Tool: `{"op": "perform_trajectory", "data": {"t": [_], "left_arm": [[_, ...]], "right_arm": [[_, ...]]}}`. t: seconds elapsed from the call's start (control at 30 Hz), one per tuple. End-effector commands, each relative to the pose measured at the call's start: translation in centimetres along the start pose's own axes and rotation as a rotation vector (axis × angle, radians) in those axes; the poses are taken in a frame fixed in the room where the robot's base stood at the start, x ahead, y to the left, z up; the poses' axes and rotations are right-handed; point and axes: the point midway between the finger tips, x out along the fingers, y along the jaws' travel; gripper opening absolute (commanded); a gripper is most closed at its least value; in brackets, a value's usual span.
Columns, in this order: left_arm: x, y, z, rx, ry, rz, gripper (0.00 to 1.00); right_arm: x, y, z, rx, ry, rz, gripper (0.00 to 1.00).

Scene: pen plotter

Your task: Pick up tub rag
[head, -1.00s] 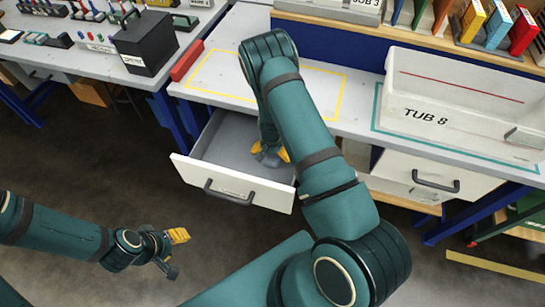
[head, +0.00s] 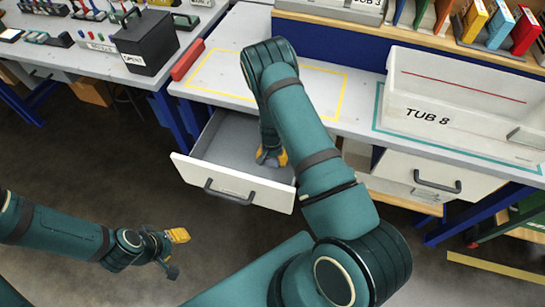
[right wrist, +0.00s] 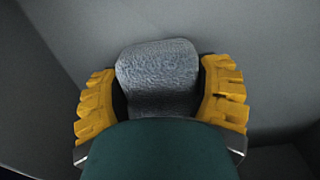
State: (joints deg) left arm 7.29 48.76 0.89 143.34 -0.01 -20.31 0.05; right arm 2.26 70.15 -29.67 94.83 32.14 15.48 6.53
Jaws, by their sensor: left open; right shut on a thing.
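The tub rag (right wrist: 158,72) is a grey, rough-textured cloth roll or folded bundle, seen in the right wrist view between my right fingers. My right gripper (head: 271,157) is inside the open drawer (head: 218,176), and its yellow fingers (right wrist: 160,100) are shut on the rag from both sides. In the head view the rag is mostly hidden by the gripper and arm. My left gripper (head: 176,252) is open and empty over the floor at the lower left, away from the drawer.
The drawer hangs out below a bench (head: 240,50) with a yellow outlined area. A white bin marked TUB 8 (head: 440,95) stands on the bench at the right. A closed drawer (head: 437,175) is beneath it. A black box (head: 145,45) stands on the left bench.

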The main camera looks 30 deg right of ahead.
Motion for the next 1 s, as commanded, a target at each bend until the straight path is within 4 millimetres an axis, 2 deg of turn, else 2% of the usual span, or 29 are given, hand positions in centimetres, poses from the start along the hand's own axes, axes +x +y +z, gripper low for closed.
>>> {"op": "perform_trajectory", "data": {"t": [0.17,0.37,0.8,1.0], "left_arm": [[-0.3,0.1,0.0,0.0,-0.001,0.0,0.48],[-1.2,0.5,0.1,-0.001,-0.005,0.0,0.48],[-1.2,0.5,0.1,-0.001,-0.007,0.0,0.48],[-1.1,0.4,0.1,-0.001,-0.006,0.0,0.48]], "right_arm": [[-1.1,-0.1,-0.1,0.001,0.002,-0.002,0.38],[-4.0,-0.1,-0.1,-0.001,0.002,-0.002,0.38],[-3.4,-10.5,0.8,-0.007,0.002,0.0,0.38],[-3.4,-14.7,1.2,-0.004,0.002,0.0,0.38]]}}
